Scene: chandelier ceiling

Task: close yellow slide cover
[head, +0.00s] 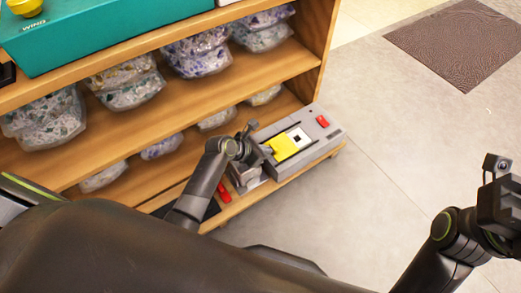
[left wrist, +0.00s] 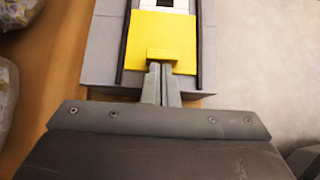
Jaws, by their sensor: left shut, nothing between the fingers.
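The yellow slide cover (head: 282,147) sits on a grey box (head: 316,138) on the lowest shelf in the head view. In the left wrist view the cover (left wrist: 160,36) lies between two dark rails, with a raised yellow lip at its near edge. A white area with a dark square (left wrist: 167,3) shows uncovered beyond it. My left gripper (left wrist: 161,82) is shut and empty, its fingertips right at the lip; I cannot tell whether they touch it. In the head view my left gripper (head: 262,153) is partly hidden by its wrist. My right gripper (head: 497,205) is at the right edge, its fingers unclear.
The wooden shelf (head: 240,85) holds several bagged items (head: 197,52) and a teal box (head: 100,30) on top. A red button (head: 322,121) is on the grey box, and a red object (head: 224,192) lies left of my left gripper. Open floor (head: 395,130) is at right.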

